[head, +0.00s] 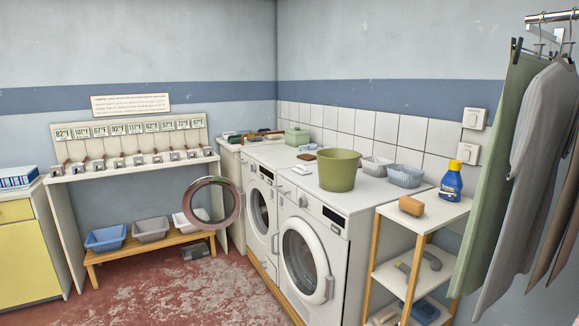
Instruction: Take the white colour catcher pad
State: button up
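A small flat white item (301,169), which looks like the white colour catcher pad, lies on top of the washing machines, to the left of a green bucket (338,169). It is small in the picture, so I cannot be sure what it is. A small dark flat item (306,157) lies just behind it. My gripper is not in view.
Two front-loading machines (309,258) stand along the tiled wall; one round door (212,202) hangs open at left. A shelf (441,211) holds a blue bottle (451,181). Clothes hang at right. The red floor (190,290) in front is free.

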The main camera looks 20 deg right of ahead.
aim_at(302, 169)
jog(key=i+l, duration=0.15)
jog(key=i, duration=0.35)
jog(key=i+l+u, duration=0.1)
jog(key=i, duration=0.35)
jog(key=i+l, duration=0.2)
jog(key=i, duration=0.3)
jog(key=i+l, duration=0.15)
jog(key=i, duration=0.35)
jog(key=j+u, duration=0.05)
